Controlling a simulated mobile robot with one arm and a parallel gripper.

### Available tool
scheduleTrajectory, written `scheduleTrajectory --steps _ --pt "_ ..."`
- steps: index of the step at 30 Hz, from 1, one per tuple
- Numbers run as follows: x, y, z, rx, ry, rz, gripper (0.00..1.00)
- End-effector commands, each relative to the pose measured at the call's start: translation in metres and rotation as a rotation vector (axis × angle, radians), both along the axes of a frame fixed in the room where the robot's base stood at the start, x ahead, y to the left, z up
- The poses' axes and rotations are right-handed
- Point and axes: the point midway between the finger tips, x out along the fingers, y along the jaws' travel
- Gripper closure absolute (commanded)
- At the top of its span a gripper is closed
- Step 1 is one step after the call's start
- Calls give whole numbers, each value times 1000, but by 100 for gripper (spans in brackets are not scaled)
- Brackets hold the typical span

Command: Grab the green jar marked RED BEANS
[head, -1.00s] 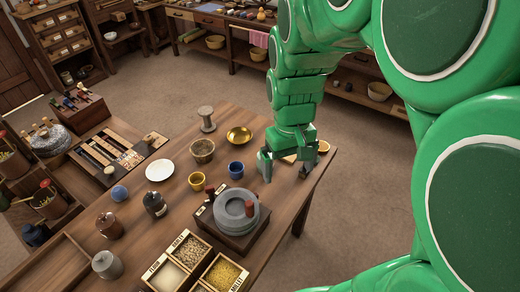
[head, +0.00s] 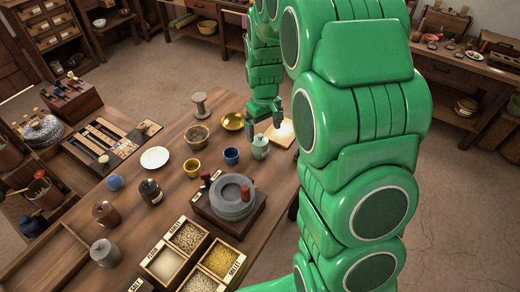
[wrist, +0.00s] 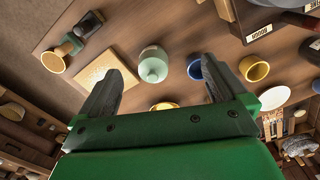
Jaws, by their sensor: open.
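The small pale green jar (head: 260,148) stands upright on the table near its right edge, with the blue cup (head: 231,156) to its left. My gripper (head: 264,121) is open and empty, just beyond the jar in the head view. In the wrist view the jar (wrist: 153,66) shows between the two spread fingers, apart from both.
A pale board (wrist: 106,66) lies beside the jar. A stone quern (head: 232,196) sits nearer me. The floor beyond the table's right edge is clear.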

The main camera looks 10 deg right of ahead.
Motion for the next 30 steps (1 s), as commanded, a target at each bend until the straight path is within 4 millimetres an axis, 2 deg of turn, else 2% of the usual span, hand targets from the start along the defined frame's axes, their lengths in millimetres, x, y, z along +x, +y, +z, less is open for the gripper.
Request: scheduleTrajectory --steps 1,6,12,30 --pt "8 -1 -11 0 1 10 1" --pt "36 -2 -40 1 -13 47 1" --pt "55 -3 -62 1 -23 76 1" --pt "59 -3 -100 1 -25 82 1"
